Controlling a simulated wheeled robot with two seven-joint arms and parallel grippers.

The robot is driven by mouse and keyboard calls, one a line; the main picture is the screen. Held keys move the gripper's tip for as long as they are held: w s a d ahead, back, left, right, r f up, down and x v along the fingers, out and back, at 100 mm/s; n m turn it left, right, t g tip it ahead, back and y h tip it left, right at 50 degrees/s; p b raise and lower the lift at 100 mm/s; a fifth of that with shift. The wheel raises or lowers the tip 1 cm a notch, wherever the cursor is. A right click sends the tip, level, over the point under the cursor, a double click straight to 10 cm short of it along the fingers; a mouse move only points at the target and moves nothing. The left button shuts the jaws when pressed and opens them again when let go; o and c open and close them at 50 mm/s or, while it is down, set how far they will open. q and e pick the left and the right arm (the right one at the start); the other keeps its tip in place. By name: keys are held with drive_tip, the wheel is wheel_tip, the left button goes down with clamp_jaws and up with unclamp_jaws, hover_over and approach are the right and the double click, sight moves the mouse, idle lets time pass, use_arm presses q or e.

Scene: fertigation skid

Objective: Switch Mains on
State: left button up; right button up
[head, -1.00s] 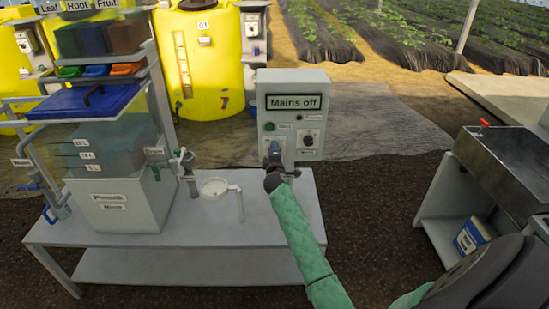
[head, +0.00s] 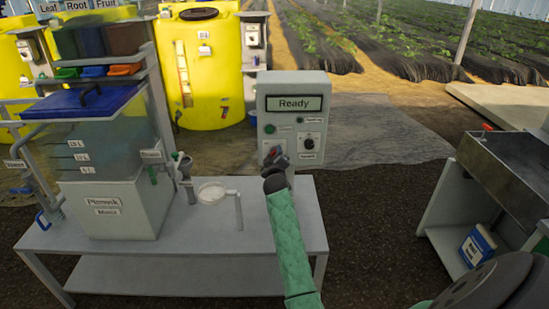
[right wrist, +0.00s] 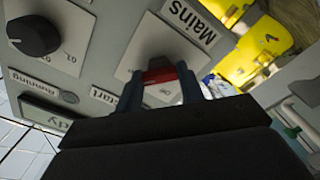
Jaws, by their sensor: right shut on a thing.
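The grey control box (head: 263,92) stands at the back right of the bench, and its display (head: 294,103) reads "Ready". My right gripper (head: 274,157) is at the lower left of the box's front. In the right wrist view its two dark blue fingers (right wrist: 158,88) are shut around the red Mains switch handle (right wrist: 158,75), under the label "Mains" (right wrist: 185,20). The gripper hides most of the switch in the head view. My left gripper is in neither view now.
A black dosing knob (head: 310,141) and a green button (head: 269,129) sit on the box near the gripper. A metal sink (head: 515,170) is at right.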

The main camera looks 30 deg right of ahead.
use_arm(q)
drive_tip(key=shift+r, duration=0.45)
use_arm(e)
drive_tip(key=shift+f, duration=0.1)
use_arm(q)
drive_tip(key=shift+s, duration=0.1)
use_arm(e)
drive_tip(key=o, duration=1)
drive_tip(key=shift+s+a, duration=0.2)
drive_tip(key=shift+s, duration=0.2)
use_arm(q)
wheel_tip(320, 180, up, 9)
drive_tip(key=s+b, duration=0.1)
drive_tip(key=b, duration=0.1)
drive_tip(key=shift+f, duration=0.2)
use_arm(e)
drive_tip(key=v, duration=0.7)
drive_tip(key=shift+m, duration=0.4)
